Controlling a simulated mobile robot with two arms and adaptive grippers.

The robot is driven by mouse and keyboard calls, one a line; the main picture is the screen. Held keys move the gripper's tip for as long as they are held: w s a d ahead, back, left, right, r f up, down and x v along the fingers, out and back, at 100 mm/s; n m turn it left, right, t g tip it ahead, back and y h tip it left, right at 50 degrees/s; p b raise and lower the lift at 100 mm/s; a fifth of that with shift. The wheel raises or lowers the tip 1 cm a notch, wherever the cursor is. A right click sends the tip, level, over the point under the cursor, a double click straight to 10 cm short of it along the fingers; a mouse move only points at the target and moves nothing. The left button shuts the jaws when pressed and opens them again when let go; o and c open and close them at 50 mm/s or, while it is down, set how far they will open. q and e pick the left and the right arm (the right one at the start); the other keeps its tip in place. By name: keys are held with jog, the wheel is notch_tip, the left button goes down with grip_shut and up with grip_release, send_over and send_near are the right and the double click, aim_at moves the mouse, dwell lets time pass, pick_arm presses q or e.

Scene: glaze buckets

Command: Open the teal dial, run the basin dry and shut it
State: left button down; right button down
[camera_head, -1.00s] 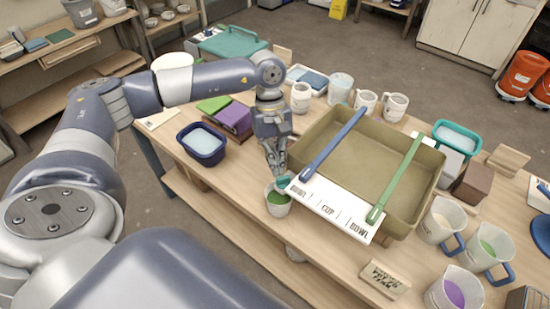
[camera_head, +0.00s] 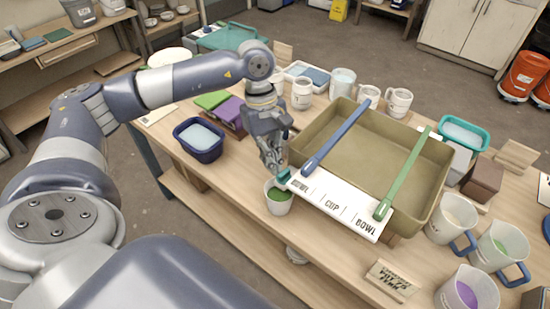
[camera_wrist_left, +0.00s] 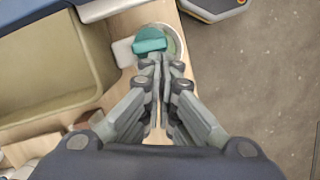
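The teal dial (camera_head: 284,176) sits at the left end of the white labelled strip on the front of the olive basin (camera_head: 440,195). It also shows in the left wrist view (camera_wrist_left: 149,45), over a white cup (camera_head: 279,206) with green inside. My left gripper (camera_head: 279,171) points down at the dial. In the left wrist view its fingers (camera_wrist_left: 162,66) are close together, with their tips at the dial's near edge; no dial shows between them. I cannot tell whether they touch it, or how much liquid the basin holds. My right gripper is not in view.
A blue stick (camera_head: 337,136) and a green stick (camera_head: 403,173) lie across the basin. A navy tub (camera_head: 200,139) stands to the left. White mugs (camera_head: 398,102) stand behind, and jugs (camera_head: 497,247) at right. A wooden sign (camera_head: 392,279) lies in front.

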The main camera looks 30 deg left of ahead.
pick_arm(q)
jog(key=shift+d, duration=0.25)
